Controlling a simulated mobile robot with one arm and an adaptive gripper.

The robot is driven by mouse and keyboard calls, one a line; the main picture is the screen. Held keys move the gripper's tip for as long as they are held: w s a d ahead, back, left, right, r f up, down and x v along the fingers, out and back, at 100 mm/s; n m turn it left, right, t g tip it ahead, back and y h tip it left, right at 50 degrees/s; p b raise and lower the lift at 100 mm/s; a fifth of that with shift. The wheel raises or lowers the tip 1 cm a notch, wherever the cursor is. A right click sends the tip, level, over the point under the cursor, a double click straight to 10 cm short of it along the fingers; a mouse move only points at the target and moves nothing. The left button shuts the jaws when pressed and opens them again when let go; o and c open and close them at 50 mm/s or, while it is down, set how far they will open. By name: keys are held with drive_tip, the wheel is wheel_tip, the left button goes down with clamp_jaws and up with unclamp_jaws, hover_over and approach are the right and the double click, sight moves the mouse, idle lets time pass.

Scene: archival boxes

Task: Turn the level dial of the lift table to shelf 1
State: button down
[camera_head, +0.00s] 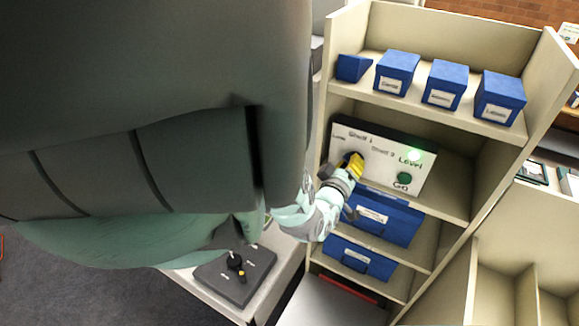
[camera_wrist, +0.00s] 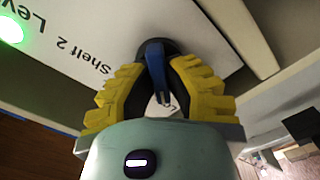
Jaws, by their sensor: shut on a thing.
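The level panel (camera_head: 388,171) is a white plate on a shelf, marked Shelf 1, Shelf 2 and Level, with a lit green lamp (camera_head: 414,155) and a dark green GO button (camera_head: 404,178). My gripper (camera_head: 352,164) is at the panel's left part and hides the dial there. In the wrist view, my gripper (camera_wrist: 158,74) has its yellow fingers closed on both sides of the dial's blue handle (camera_wrist: 155,52). The dial's dark round base shows behind it. I cannot tell which mark the dial points at. The Shelf 2 print and the lamp (camera_wrist: 10,28) show at upper left.
Several labelled blue boxes (camera_head: 447,83) stand on the shelf above the panel. More blue boxes (camera_head: 385,216) stand on the shelves below. Shelf side walls (camera_head: 497,185) rise close by. A dark control box (camera_head: 235,275) with knobs sits on a pale surface at lower left.

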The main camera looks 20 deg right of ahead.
idle(0.5)
drive_tip(key=m+p, duration=0.1)
drive_tip(key=m, duration=0.4)
drive_tip(key=shift+s+r+m, duration=0.1)
drive_tip(key=shift+m, duration=0.2)
drive_tip(key=shift+d+m+p, duration=0.1)
drive_tip(key=shift+m+p, duration=0.25)
drive_tip(key=shift+m, duration=1.65)
drive_tip(key=c, duration=1)
unclamp_jaws()
